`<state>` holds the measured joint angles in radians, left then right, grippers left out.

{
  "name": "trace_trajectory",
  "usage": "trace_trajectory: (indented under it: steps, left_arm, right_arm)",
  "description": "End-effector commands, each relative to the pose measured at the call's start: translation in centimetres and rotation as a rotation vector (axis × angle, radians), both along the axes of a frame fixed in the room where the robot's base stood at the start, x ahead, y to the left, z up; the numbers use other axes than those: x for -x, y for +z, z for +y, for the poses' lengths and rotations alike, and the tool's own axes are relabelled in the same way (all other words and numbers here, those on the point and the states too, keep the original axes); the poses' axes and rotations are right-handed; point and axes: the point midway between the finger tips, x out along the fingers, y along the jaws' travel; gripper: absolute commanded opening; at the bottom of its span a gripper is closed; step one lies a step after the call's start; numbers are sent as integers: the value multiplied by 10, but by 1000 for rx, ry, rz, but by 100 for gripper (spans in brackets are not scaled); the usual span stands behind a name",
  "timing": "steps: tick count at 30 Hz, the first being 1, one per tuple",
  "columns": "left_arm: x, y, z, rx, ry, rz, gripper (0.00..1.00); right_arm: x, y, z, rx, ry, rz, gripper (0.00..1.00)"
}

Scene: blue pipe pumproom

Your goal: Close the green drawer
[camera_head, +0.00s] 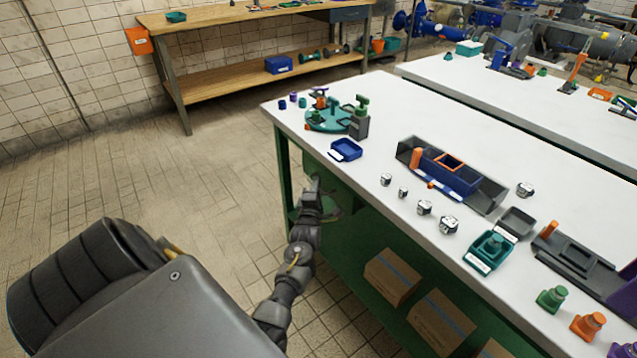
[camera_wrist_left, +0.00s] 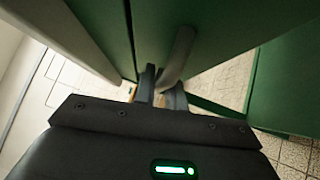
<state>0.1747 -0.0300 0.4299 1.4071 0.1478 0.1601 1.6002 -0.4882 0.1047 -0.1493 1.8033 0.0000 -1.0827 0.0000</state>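The green drawer (camera_head: 337,178) is under the white workbench's near left corner, partly hidden by my left arm. In the left wrist view its green front (camera_wrist_left: 228,30) fills the upper part, with a curved grey-green handle (camera_wrist_left: 181,58). A dark seam runs beside the front; I cannot tell how far the drawer stands out. My left gripper (camera_head: 314,188) is at the drawer front. In the wrist view the fingers (camera_wrist_left: 162,92) are slightly apart, with the handle's lower end at or between their tips. I cannot tell whether they grip it. My right gripper is not in view.
The white workbench top (camera_head: 385,125) carries a blue tray (camera_head: 346,150), a dark bin (camera_head: 478,185) and several small parts. Cardboard boxes (camera_head: 393,275) sit on its green lower shelf. A wooden bench (camera_head: 240,18) stands behind. The tiled floor (camera_head: 180,180) at left is clear.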

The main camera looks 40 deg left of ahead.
Motion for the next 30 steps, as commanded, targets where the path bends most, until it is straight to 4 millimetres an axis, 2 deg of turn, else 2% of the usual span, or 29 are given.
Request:
trace_trajectory:
  steps: [1, 4, 5, 22, 26, 30]
  left_arm:
    - [-2, 2, -2, 0, -4, -3, 19]
    - [-2, 1, -1, 0, -4, -3, 32]
    - [-2, 1, -1, 1, -3, -2, 32]
    - [1, -2, -3, 4, -3, 3, 32]
    - [14, -4, -11, 3, -3, 2, 32]
    - [37, -6, -25, 3, -1, 1, 32]
  right_arm:
    - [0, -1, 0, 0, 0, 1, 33]
    - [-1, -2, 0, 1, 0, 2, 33]
    - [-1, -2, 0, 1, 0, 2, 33]
    - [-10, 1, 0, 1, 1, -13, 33]
    - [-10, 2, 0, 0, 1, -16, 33]
    - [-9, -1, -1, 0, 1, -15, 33]
